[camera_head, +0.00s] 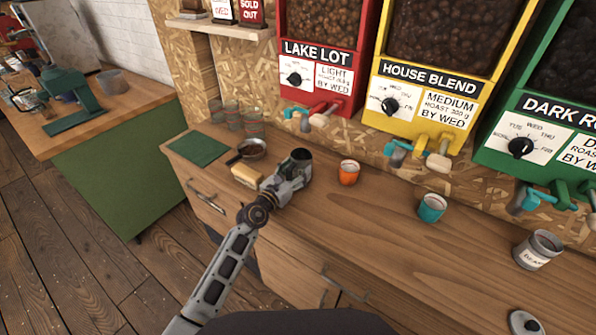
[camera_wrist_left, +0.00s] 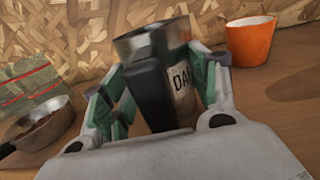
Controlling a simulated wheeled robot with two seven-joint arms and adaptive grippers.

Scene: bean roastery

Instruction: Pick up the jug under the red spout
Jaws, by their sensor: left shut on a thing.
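The jug (camera_head: 301,156) is a dark metal vessel with a black handle and a pale label reading "DA"; the rest of the label is hidden. It shows close up in the left wrist view (camera_wrist_left: 181,88). My left gripper (camera_head: 292,176) is shut on the jug, with its green-padded fingers (camera_wrist_left: 158,95) on either side of it. Whether the jug's base touches the counter is hidden. The red spout (camera_head: 316,108) is on the red LAKE LOT dispenser, behind and above the jug. My right gripper is not in view.
An orange cup (camera_head: 349,174) stands right of the jug, with a teal cup (camera_head: 431,208) and a grey canister (camera_head: 538,250) farther right. A small pan (camera_head: 252,149), a yellow-topped block (camera_head: 246,175) and several glasses (camera_head: 233,117) are to the left. The front middle counter is clear.

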